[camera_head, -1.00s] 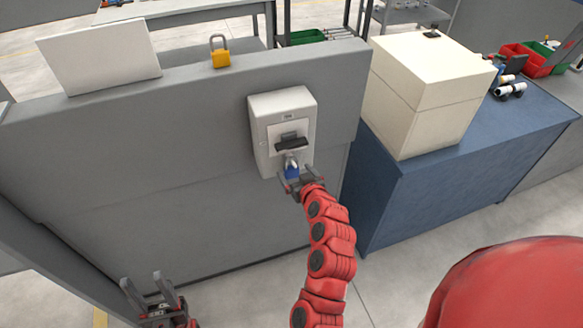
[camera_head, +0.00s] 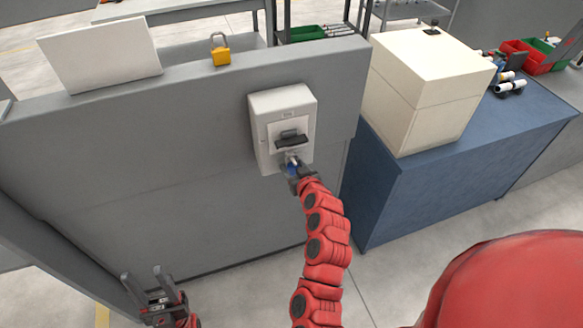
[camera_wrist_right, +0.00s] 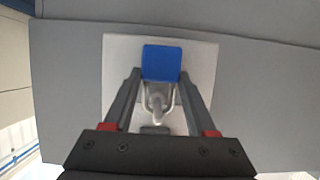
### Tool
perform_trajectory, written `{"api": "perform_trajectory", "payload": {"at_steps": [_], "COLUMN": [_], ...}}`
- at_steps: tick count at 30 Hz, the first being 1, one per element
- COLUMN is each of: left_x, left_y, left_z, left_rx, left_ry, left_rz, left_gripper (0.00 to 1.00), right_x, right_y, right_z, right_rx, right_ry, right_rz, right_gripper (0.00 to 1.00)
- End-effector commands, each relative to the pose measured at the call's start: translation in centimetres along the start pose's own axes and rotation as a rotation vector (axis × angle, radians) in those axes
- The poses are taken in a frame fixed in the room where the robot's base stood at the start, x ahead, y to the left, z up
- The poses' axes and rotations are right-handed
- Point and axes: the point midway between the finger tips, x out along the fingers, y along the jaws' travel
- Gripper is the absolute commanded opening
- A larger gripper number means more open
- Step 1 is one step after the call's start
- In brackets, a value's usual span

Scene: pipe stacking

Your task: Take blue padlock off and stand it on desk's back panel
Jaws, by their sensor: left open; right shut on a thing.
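The blue padlock (camera_head: 293,169) hangs at the lower part of the white switch box (camera_head: 266,140) on the grey panel, below the box's dark handle (camera_head: 292,140). My right gripper (camera_head: 295,175) is shut on the padlock. In the right wrist view the blue body (camera_wrist_right: 161,63) sits between the fingertips of my right gripper (camera_wrist_right: 160,82). Its metal shackle (camera_wrist_right: 157,100) points toward the gripper base; whether it still passes through the box's hasp I cannot tell. The grey back panel (camera_head: 180,150) has a flat top edge. My left gripper (camera_head: 148,280) is open and empty, low at the left.
A yellow padlock (camera_head: 221,56) stands on the panel's top edge. A white board (camera_head: 100,55) stands left of it. Free room lies along the top to its right. A cream box (camera_head: 420,95) sits on the blue desk (camera_head: 470,160) at right.

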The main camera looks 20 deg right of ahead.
Motion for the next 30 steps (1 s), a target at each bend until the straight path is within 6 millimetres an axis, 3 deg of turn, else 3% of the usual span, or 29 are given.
{"api": "perform_trajectory", "payload": {"at_steps": [11, 17, 26, 30], "left_x": [-0.2, -1.1, -2.5, -2.4], "left_y": [0.0, 0.1, 0.1, 0.1], "left_z": [0.0, 0.2, 0.4, 0.4], "left_rx": [0.0, 0.0, 0.0, 0.0], "left_ry": [0.0, 0.0, 0.0, 0.0], "left_rz": [0.0, 0.0, 0.0, 0.0], "left_gripper": [0.5, 0.5, 0.5, 0.5], "right_x": [0.0, -0.5, -4.8, -8.0], "right_y": [0.0, 0.0, 0.0, 0.0], "right_z": [-0.2, -1.5, 0.7, 1.8], "right_rx": [0.0, -0.001, 0.0, 0.0], "right_ry": [0.002, 0.007, 0.003, -0.003], "right_rz": [0.0, 0.0, 0.002, 0.001], "right_gripper": [0.0, 0.0, 0.0, 0.0]}}
